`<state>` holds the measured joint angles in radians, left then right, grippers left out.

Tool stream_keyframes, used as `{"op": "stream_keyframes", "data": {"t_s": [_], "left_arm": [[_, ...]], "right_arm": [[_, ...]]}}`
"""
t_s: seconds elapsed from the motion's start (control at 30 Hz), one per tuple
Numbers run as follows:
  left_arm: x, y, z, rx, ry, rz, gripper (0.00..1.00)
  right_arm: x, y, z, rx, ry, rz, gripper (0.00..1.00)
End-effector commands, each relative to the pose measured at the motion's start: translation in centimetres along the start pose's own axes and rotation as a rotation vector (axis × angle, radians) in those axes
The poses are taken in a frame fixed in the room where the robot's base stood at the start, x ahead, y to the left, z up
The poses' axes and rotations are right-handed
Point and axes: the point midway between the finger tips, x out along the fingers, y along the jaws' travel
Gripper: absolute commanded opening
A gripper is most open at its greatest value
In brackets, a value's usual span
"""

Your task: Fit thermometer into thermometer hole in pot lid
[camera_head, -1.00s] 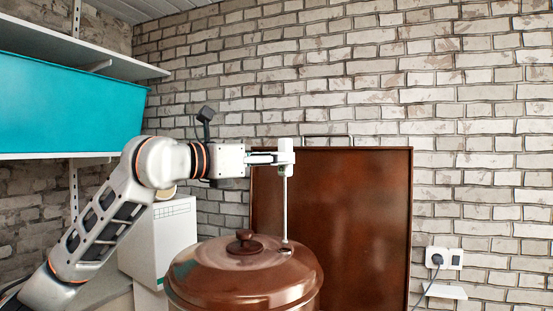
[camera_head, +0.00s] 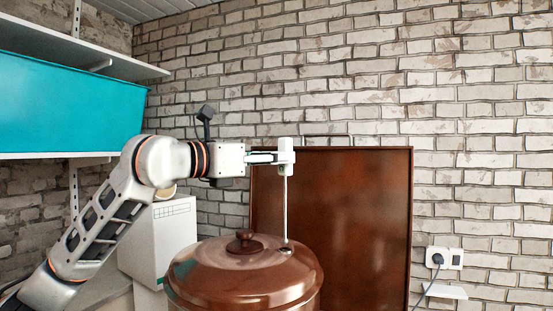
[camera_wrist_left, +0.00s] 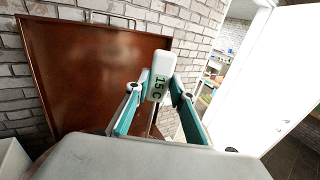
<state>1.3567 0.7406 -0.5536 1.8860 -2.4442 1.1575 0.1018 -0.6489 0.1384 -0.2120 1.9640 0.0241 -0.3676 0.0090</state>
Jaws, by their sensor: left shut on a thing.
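The thermometer has a white head (camera_head: 286,152) with a thin pale probe (camera_head: 285,205) hanging upright below it. My left gripper (camera_head: 270,157) is shut on the thermometer's head. In the left wrist view the head (camera_wrist_left: 161,66) sits between the teal-lined fingers, and its display reads "15 C". The brown pot lid (camera_head: 225,262) with a dark knob (camera_head: 244,238) lies on the brown pot (camera_head: 240,302). The probe's lower end meets the lid at the thermometer hole (camera_head: 286,250), right of the knob; I cannot tell how deep it is. My right gripper is not in view.
A brown panel (camera_head: 350,220) leans on the brick wall behind the pot. A white box (camera_head: 165,240) stands left of the pot, under shelves with a teal bin (camera_head: 65,105). A wall socket with a plug (camera_head: 443,258) is at the right.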

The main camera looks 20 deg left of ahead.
Motion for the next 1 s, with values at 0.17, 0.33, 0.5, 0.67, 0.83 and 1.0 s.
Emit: {"op": "stream_keyframes", "data": {"t_s": [0.17,0.33,0.5,0.67,0.83,1.0], "left_arm": [[-0.02,0.02,0.05,0.000,-0.001,0.000,0.00],[-0.02,0.02,0.04,0.000,-0.001,0.000,0.00],[-0.02,0.02,0.02,0.000,-0.001,0.000,0.00],[-0.02,0.02,0.04,0.000,-0.001,0.000,0.00],[-0.02,0.02,-0.24,0.000,-0.001,0.000,0.00],[-0.03,0.03,-0.64,0.000,-0.001,0.001,0.00]], "right_arm": [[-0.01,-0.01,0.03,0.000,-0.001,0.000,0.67],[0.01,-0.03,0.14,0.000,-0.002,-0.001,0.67],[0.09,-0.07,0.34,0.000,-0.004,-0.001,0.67],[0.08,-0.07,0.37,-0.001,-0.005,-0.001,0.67],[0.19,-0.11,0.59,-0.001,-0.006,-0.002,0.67],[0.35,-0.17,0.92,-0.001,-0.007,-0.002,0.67]]}}
